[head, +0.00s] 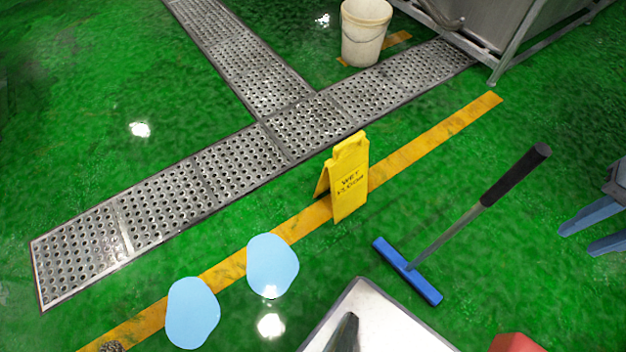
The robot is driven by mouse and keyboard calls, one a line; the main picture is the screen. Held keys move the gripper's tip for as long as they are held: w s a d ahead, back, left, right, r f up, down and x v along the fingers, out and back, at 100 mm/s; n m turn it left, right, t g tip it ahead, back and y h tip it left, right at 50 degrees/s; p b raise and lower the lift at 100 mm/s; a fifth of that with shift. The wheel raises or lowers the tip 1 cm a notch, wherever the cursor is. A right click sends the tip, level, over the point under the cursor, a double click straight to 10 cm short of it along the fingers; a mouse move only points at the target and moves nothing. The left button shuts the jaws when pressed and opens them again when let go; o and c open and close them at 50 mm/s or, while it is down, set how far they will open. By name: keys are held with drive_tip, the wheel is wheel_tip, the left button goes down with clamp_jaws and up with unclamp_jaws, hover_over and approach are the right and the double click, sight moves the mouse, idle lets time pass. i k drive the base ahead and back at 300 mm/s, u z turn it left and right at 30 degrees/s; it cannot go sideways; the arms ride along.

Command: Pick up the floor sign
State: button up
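The yellow floor sign (350,180) stands upright and folded open like a tent on the green floor, at the middle of the head view. The rest of my gripper is cut off by the frame.
A blue-headed squeegee (408,272) with a black handle lies between the sign and my gripper. Two light-blue puddle-like patches (272,266) (193,313) lie left of the sign. A perforated grating (240,165) runs behind it. A white bucket (364,35) stands farther back.

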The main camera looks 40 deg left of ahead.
sight(346, 173)
drive_tip(key=u, duration=2.15)
drive_tip(key=k, duration=1)
drive_tip(key=u, duration=1.05)
drive_tip(key=i, duration=1.45)
drive_tip(key=z, duration=1.7)
drive_tip(key=i, duration=0.8)
drive_tip(key=z, duration=0.8)
